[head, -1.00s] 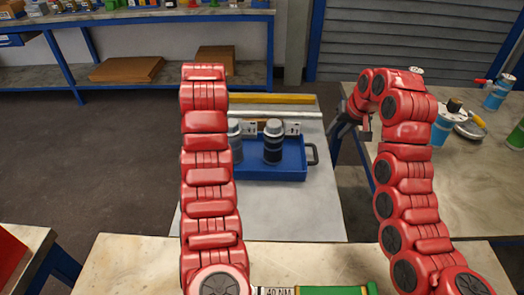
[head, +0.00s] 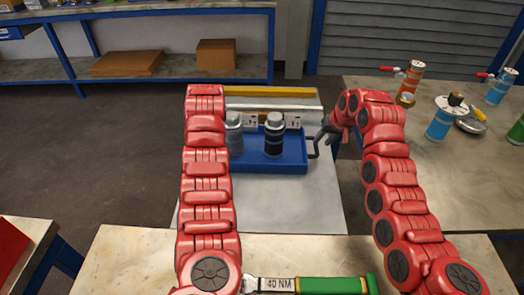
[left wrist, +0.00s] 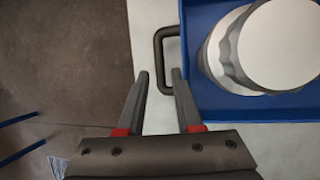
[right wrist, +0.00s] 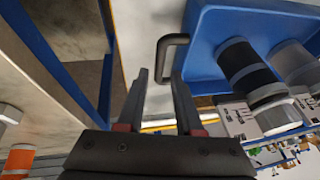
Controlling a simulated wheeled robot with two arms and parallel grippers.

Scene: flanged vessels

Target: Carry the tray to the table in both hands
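The blue tray (head: 290,163) sits on a grey tabletop (head: 280,205), holding a dark banded vessel (head: 274,138) and a grey vessel (head: 235,140). It has a dark handle at each end. My right gripper (head: 325,134) is at the right handle (head: 315,149). In the right wrist view that gripper (right wrist: 160,75) is open, with the handle (right wrist: 163,50) just ahead of its fingertips. My left gripper is hidden behind its arm in the head view. In the left wrist view it (left wrist: 160,73) is open, its fingertips close to the left handle (left wrist: 159,55).
A bench in front bears a green-handled wrench (head: 330,285). The right table (head: 455,185) holds blue and orange cans, with bare surface at its front. Open floor lies to the left.

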